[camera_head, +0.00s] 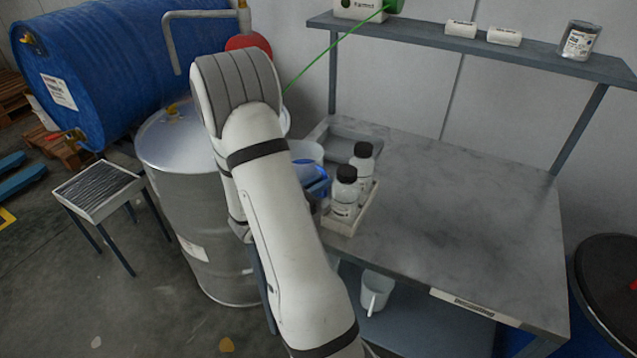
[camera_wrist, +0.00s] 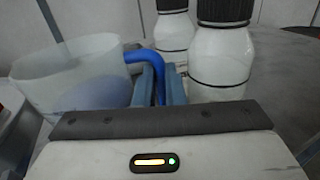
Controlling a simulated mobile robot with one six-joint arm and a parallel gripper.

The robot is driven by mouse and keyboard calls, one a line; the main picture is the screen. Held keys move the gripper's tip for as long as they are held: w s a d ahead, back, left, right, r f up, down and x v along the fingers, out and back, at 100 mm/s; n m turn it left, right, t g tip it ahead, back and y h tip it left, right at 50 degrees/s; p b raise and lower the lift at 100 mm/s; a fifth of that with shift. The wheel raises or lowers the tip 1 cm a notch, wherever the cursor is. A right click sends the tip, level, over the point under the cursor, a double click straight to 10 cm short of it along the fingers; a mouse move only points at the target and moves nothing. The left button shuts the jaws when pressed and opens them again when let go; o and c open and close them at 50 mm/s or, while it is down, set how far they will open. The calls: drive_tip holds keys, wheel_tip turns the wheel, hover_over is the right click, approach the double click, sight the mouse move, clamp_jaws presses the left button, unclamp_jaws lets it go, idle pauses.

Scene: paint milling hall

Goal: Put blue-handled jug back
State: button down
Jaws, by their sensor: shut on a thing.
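The blue-handled jug (camera_wrist: 70,75) is a translucent white vessel at the left of the wrist view, with something bluish showing low through its wall. Its blue handle (camera_wrist: 143,57) runs between the fingers of my gripper (camera_wrist: 161,84), which is shut on it. In the head view the jug (camera_head: 306,151) is at the table's left edge, beside two bottles and partly hidden by my arm. It looks upright; I cannot tell whether its base touches anything.
Two black-capped white bottles (camera_head: 345,193) stand in a small pale tray (camera_head: 345,226) right of the jug. A shallow grey tray (camera_head: 345,132) lies behind. The grey table (camera_head: 455,215) is clear rightward. A metal drum (camera_head: 185,205) stands left. Another jug (camera_head: 376,290) sits on the lower shelf.

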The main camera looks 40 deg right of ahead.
drive_tip(key=c, duration=2)
unclamp_jaws()
drive_tip(key=shift+f, duration=0.15)
drive_tip(key=o, duration=0.5)
